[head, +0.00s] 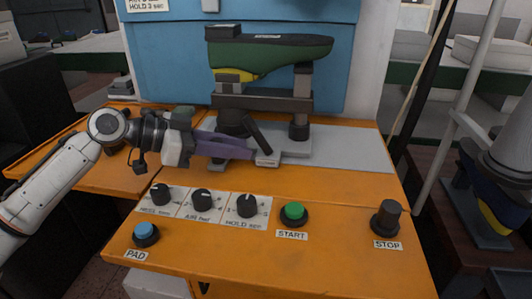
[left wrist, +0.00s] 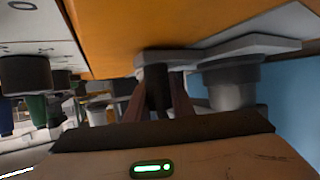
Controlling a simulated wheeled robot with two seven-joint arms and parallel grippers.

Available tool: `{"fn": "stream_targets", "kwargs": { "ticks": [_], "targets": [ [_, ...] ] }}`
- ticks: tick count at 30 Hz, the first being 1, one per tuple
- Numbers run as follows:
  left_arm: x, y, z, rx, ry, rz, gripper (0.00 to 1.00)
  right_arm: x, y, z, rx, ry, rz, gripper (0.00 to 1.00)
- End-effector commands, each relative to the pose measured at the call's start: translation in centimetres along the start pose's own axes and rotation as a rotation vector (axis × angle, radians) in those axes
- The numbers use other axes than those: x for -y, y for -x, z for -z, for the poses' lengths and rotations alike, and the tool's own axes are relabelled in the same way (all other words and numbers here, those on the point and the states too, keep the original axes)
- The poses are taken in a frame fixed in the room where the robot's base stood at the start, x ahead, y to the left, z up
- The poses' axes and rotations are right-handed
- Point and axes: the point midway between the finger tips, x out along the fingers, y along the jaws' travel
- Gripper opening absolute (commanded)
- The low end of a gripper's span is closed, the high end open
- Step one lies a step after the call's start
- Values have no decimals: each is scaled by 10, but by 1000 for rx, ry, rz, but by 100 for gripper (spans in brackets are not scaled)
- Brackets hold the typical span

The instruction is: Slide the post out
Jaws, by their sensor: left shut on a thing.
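My left gripper (head: 246,153) reaches in from the left, low over the grey plate, its fingers beside a dark tilted post (head: 258,138). In the left wrist view the dark post (left wrist: 158,92) stands between the two reddish fingers, and the gripper is shut on it. The post's light grey foot (head: 267,159) shows at its lower end. Behind it stands the machine's dark crossbar (head: 265,103), carrying a green and yellow shoe last (head: 285,55). The fingers partly hide the post's contact area. My right gripper is not in view.
The orange bench (head: 340,260) has several knobs, a green START button (head: 294,213), a black STOP knob (head: 386,218) and a blue PAD button (head: 146,234) in front. The grey plate (head: 350,150) is bare at right. A blue panel (head: 170,50) closes the back.

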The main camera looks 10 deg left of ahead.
Motion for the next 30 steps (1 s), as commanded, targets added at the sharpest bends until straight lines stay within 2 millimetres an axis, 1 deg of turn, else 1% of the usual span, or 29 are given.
{"fn": "stream_targets", "kwargs": {
  "ticks": [1, 6, 15, 16, 18, 19, 26, 30],
  "targets": [
    [2, 5, -6, 5, 2, 5, 0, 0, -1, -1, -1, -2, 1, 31],
    [6, 14, -8, 4, 7, 11, 0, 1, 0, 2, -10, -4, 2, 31],
    [8, 17, -10, 7, 9, 16, 0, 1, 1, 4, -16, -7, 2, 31],
    [8, 17, -10, 7, 9, 17, 26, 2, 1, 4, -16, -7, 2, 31],
    [8, 16, -9, 6, 9, 16, 38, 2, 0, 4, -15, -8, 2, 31],
    [8, 16, -9, 6, 8, 15, 40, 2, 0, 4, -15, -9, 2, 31],
    [6, 13, -6, 2, 6, 11, 40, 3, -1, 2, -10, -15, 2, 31],
    [6, 20, -7, 2, 7, 13, 40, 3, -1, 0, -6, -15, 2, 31]
  ]
}}
